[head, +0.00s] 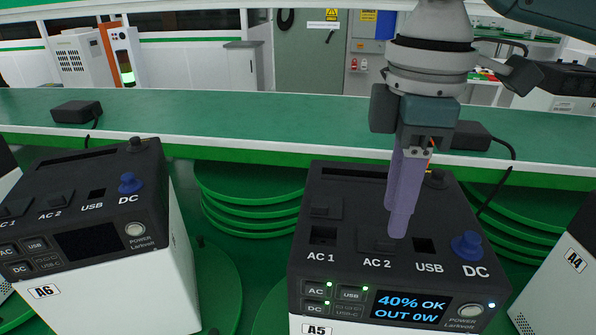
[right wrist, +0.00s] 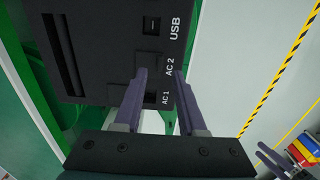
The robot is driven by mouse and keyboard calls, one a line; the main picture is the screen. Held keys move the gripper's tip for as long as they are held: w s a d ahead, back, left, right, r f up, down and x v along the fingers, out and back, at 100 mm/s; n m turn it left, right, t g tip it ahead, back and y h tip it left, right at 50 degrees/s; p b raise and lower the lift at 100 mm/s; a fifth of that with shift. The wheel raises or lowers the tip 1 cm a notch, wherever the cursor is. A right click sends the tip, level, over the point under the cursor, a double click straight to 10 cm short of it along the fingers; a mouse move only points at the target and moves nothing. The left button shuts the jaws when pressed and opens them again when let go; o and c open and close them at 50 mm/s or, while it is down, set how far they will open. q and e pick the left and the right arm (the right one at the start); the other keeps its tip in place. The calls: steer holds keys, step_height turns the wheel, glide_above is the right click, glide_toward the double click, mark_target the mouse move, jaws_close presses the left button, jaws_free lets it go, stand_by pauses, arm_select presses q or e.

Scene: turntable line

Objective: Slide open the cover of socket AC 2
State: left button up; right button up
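The A5 power unit (head: 345,258) stands in front of me, with its AC 1 socket (head: 323,235) uncovered. The AC 2 cover (head: 372,241) is a dark plate over its socket, above the AC 2 label; it also shows in the right wrist view (right wrist: 149,62). My right gripper (head: 399,222) points down over AC 2. Its purple fingers stand apart with nothing between them; in the head view they partly hide the AC 2 area. I cannot tell whether a fingertip touches the cover. Purple finger-like parts, seemingly my left gripper (right wrist: 272,158), show small at the right wrist view's lower right.
The USB port (head: 424,246) and blue DC knob (head: 467,245) lie right of AC 2. Unit A6 (head: 85,235) stands at left, and unit A4 (head: 560,275) at right. A green bench (head: 250,115) with black adapters and cables runs behind. Green round plates lie between the units.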

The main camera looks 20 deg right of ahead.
mark_target(386, 241)
steer(key=shift+f, duration=2.2)
jaws_close()
